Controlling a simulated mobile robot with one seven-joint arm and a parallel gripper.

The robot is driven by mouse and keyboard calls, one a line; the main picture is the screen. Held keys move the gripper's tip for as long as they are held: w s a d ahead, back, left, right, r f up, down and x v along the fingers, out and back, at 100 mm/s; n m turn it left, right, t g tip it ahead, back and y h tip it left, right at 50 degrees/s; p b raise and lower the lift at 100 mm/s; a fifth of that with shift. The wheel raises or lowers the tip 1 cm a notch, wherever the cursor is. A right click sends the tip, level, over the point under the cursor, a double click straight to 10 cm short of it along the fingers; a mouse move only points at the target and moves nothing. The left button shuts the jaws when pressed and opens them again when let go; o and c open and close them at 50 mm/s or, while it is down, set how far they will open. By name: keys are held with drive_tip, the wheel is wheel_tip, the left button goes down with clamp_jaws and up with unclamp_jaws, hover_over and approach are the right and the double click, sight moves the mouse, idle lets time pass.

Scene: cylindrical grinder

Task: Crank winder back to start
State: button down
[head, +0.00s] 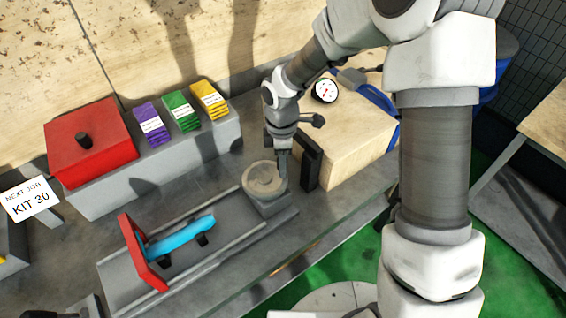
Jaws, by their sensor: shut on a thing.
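The winder (262,181) is a round, pale drum on a grey block at the far right end of a grey railed track (230,255). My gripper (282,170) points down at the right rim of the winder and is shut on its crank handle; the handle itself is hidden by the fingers. On the track, a red upright plate (138,255) with a blue bar (182,238) stands near the left end, well apart from the winder.
A wooden box (345,150) with a dial gauge (325,90) and a dark upright plate (311,163) stand close right of my gripper. Behind lie a red box (88,145) and purple, green and yellow packs (182,112) on a grey ledge. The bench's front edge is near.

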sight(257, 165)
drive_tip(key=n+p, duration=0.1)
drive_tip(key=n, duration=0.1)
drive_tip(key=w+a+n+p, duration=0.1)
drive_tip(key=w+n, duration=0.1)
drive_tip(key=n, duration=0.1)
drive_tip(key=shift+a+r+n+p, duration=0.2)
drive_tip(key=shift+n+p, duration=0.1)
drive_tip(key=shift+p, duration=0.1)
drive_tip(key=n, duration=0.1)
drive_tip(key=a+n+p, duration=0.1)
drive_tip(key=n, duration=0.1)
drive_tip(key=n+p, duration=0.1)
drive_tip(key=shift+w+a, duration=0.35)
drive_tip(key=n, duration=0.1)
drive_tip(key=a+n+p, duration=0.1)
drive_tip(key=n, duration=0.1)
drive_tip(key=a+n+p, duration=0.1)
drive_tip(key=n, duration=0.1)
drive_tip(key=shift+s+a+f+n+p, duration=0.1)
drive_tip(key=shift+a+n+p, duration=0.35)
drive_tip(key=shift+n, duration=0.6)
drive_tip(key=shift+s+a+f+n+p, duration=0.1)
drive_tip(key=shift+a+n+p, duration=0.3)
drive_tip(key=shift+n, duration=0.65)
drive_tip(key=c, duration=0.6)
unclamp_jaws()
wheel_tip(257, 165, up, 18)
drive_tip(key=shift+f, duration=0.25)
